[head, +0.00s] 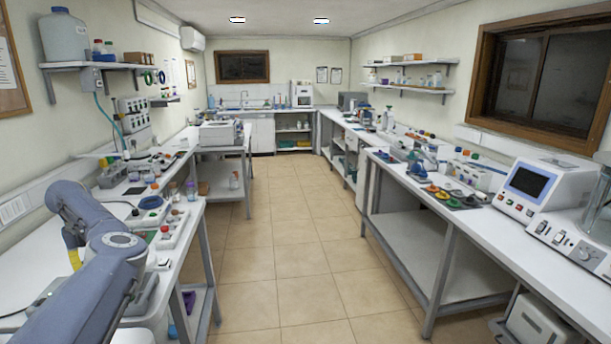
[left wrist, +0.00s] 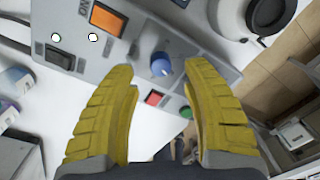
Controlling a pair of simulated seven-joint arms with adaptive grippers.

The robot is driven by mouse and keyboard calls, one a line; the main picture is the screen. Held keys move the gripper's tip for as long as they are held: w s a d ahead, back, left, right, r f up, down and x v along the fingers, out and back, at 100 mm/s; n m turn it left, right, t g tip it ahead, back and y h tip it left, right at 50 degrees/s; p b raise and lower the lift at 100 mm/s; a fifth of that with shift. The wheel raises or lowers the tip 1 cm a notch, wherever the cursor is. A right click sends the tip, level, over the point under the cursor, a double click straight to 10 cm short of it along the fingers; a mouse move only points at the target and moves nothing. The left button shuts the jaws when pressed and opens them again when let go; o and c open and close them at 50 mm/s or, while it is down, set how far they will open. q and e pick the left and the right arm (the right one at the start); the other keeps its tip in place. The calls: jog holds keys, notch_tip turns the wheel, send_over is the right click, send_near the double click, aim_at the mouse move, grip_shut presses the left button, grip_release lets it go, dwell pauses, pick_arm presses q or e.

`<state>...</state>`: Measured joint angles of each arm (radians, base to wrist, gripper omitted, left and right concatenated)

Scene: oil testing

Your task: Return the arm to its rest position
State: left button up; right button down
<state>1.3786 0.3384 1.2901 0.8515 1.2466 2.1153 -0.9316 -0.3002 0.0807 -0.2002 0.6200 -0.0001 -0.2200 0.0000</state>
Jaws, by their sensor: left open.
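My left arm (head: 95,245) comes in from the lower left in the head view, over the left bench. A strip of yellow, which looks like part of a finger, shows beside the arm; the rest of the gripper is hidden there. In the left wrist view my left gripper (left wrist: 158,68) is open, its two yellow fingers apart with nothing between them. Whether the fingers touch the panel cannot be told. My right gripper is not in view.
The left bench (head: 25,262) holds small devices and bottles close to the arm. The right bench (head: 490,235) carries instruments. The tiled floor (head: 285,260) between the benches is clear.

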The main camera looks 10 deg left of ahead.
pick_arm(q)
notch_tip(320, 180, up, 8)
notch_tip(320, 180, down, 12)
jog(key=shift+f, duration=0.2)
jog(key=shift+r+n, duration=0.1)
jog(key=shift+n, duration=1.1)
jog(key=n, duration=0.3)
jog(key=shift+n, duration=0.4)
jog(key=n, duration=0.5)
jog(key=shift+n, duration=0.3)
jog(key=shift+d+r, duration=0.1)
jog(key=shift+r, duration=1.1)
